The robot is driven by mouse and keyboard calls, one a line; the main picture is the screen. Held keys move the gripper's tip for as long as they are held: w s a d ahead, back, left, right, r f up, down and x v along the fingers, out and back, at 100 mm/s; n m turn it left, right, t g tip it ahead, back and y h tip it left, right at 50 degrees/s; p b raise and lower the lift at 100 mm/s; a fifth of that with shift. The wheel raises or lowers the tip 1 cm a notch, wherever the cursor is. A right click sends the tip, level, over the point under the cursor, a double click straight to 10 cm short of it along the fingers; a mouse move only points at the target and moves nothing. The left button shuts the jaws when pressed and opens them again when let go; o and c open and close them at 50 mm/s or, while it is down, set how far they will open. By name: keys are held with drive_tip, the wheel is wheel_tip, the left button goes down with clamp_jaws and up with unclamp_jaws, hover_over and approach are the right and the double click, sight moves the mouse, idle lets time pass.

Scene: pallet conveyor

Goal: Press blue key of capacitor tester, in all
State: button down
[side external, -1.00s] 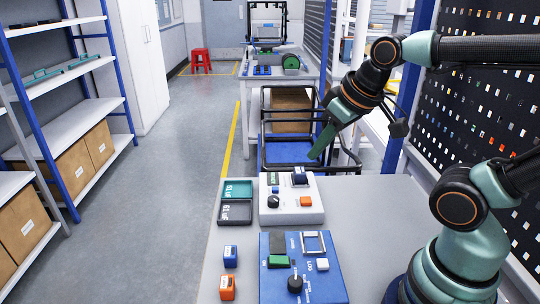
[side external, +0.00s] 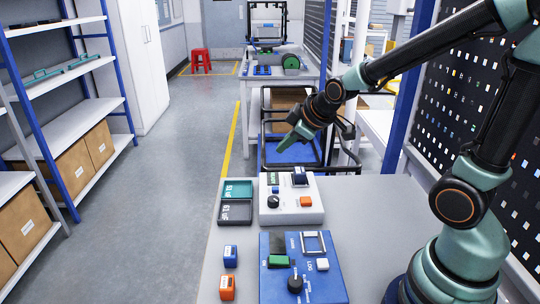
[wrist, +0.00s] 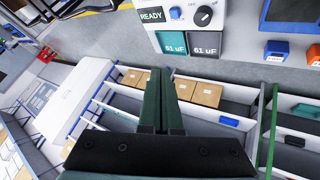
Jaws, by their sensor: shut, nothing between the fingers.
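A white tester box (side external: 291,214) stands on the near bench. It has a small screen (side external: 273,179), a black knob (side external: 274,201), an orange key (side external: 306,202) and a dark blue block (side external: 299,177) at its back right. I cannot tell whether that block is a key or a seated part. In the wrist view the screen (wrist: 151,15) reads READY. A blue panel (side external: 275,288) in front has a green key (side external: 279,262) and a white key (side external: 322,264). My gripper (side external: 281,150) is shut and empty, in the air beyond the tester, touching nothing.
A teal tray (side external: 235,195) and a dark tray (side external: 235,220) with uF labels sit left of the tester. A blue block (side external: 230,262) and an orange block (side external: 227,294) stand nearer. A framed cart (side external: 265,150) stands behind the bench.

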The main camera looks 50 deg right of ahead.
sight(279, 190)
drive_tip(key=w+d+f+n+t, duration=0.1)
drive_tip(key=w+d+f+n, duration=0.1)
drive_tip(key=w+f, duration=0.2)
drive_tip(key=shift+d+n+h, duration=0.3)
drive_tip(key=shift+d, duration=0.05)
drive_tip(key=shift+f, duration=4.35)
drive_tip(key=shift+f, duration=0.15)
drive_tip(key=shift+a+f, duration=0.15)
drive_tip(key=shift+f, duration=0.1)
drive_tip(key=shift+f, duration=0.5)
drive_tip(key=shift+r, duration=0.15)
drive_tip(key=shift+s+r, duration=0.1)
drive_tip(key=shift+r, duration=0.7)
